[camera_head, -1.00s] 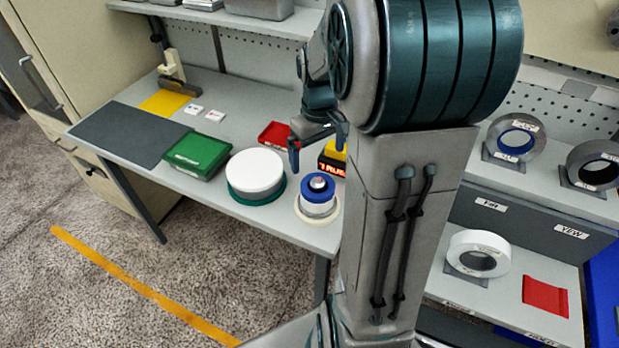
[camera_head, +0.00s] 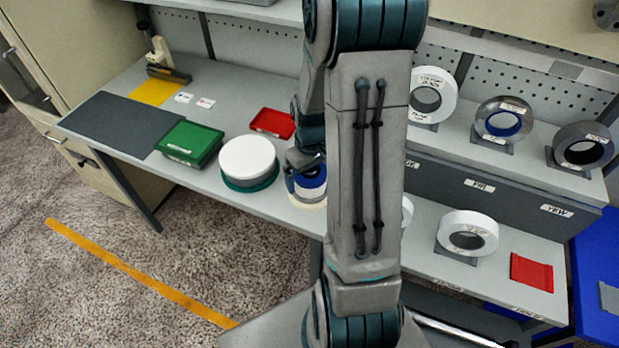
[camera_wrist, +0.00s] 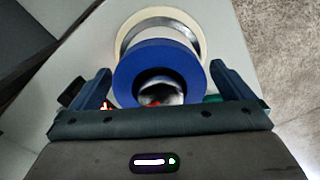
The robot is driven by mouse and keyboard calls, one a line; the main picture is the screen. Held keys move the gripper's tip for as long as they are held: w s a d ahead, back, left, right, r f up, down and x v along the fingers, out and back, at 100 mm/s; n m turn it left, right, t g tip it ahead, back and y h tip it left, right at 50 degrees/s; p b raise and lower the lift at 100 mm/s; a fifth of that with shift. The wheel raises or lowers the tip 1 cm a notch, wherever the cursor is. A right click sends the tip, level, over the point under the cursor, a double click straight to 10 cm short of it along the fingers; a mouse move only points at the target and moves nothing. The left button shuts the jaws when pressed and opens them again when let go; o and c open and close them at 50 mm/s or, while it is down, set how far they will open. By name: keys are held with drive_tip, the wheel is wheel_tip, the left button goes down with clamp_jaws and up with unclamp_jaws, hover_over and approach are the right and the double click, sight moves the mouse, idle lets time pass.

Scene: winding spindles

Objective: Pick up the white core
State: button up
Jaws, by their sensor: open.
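A stack stands at the front of the bench, right of a wide white round piece (camera_head: 248,155) on a green base. The stack has a blue ring (camera_head: 312,190) on top, a grey metallic body and a cream-white disc (camera_wrist: 190,22) at the bottom. My gripper (camera_head: 304,172) is at the stack, largely hidden by my arm. In the wrist view, my gripper (camera_wrist: 162,84) is open, with a finger on each side of the blue ring (camera_wrist: 140,58). A metallic tip shows inside the ring. Contact is unclear. I cannot tell which white piece is the core.
A green box (camera_head: 190,143) and red tray (camera_head: 273,123) lie on the bench. White rolls (camera_head: 432,92) (camera_head: 468,232) and grey rolls (camera_head: 503,120) stand on the right rack. A red pad (camera_head: 532,272) lies beside them. A dark mat (camera_head: 108,125) covers the bench's left end.

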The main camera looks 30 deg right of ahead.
drive_tip(key=shift+f, duration=0.7)
drive_tip(key=c, duration=1)
drive_tip(key=shift+c, duration=0.2)
drive_tip(key=shift+r, duration=0.15)
